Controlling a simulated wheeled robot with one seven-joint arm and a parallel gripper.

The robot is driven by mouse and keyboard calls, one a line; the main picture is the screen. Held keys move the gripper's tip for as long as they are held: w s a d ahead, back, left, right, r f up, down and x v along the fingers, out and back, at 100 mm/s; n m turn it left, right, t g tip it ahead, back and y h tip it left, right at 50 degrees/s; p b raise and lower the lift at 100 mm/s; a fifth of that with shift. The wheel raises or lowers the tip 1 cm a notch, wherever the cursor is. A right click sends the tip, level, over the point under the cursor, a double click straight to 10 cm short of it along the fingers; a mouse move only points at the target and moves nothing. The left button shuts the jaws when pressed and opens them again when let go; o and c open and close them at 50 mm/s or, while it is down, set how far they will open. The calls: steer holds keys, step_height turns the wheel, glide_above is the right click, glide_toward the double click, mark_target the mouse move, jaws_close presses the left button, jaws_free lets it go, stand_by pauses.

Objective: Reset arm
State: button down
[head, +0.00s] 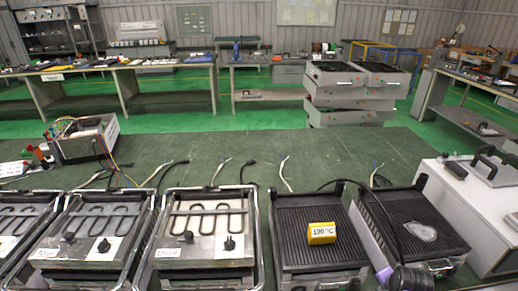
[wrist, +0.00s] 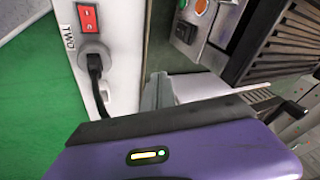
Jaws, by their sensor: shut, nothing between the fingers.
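In the wrist view my gripper (wrist: 158,92) shows grey, closed fingers beyond its purple body, with nothing held between them. It points past the edge of a white box (wrist: 118,22) that bears a red switch (wrist: 88,18), the label TWO and a plugged-in black cable (wrist: 97,75). The fingers appear apart from the box; the exact gap is hard to tell. In the head view the fingers are not clearly visible. Parts of my arm show at the bottom right, in front of a ribbed grill (head: 432,210) with a pale patch on its plate.
Open heaters with coiled elements (head: 210,215) line the bench at the left. A yellow 190 °C block (head: 321,233) sits on another ribbed grill (head: 290,210). A white box (head: 480,215) stands at the right. Loose cables lie behind the grills; the green bench top (head: 240,150) beyond is mostly clear.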

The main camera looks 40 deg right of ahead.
steer(key=w+a+r+n+t+h+b, duration=0.1)
steer(key=w+a+r+n+t+h, duration=0.2)
steer(key=a+r+n+t, duration=1)
steer(key=s+a+r+n+y, duration=0.1)
steer(key=s+a+r+n, duration=0.2)
steer(key=a, duration=0.4)
steer(key=s+a+r+n+y+b, duration=0.1)
steer(key=s+a+r+y, duration=0.1)
steer(key=a+r, duration=0.45)
steer(key=s+a+r+n+y, duration=0.1)
steer(key=s+a+r+n, duration=0.15)
steer(key=a, duration=0.55)
steer(key=s+a+g+y, duration=0.1)
steer(key=s+a+y, duration=0.2)
steer(key=s+a, duration=0.2)
steer(key=shift+s+n+b, duration=0.35)
steer(key=shift+s+n, duration=0.1)
steer(key=shift+s, duration=0.25)
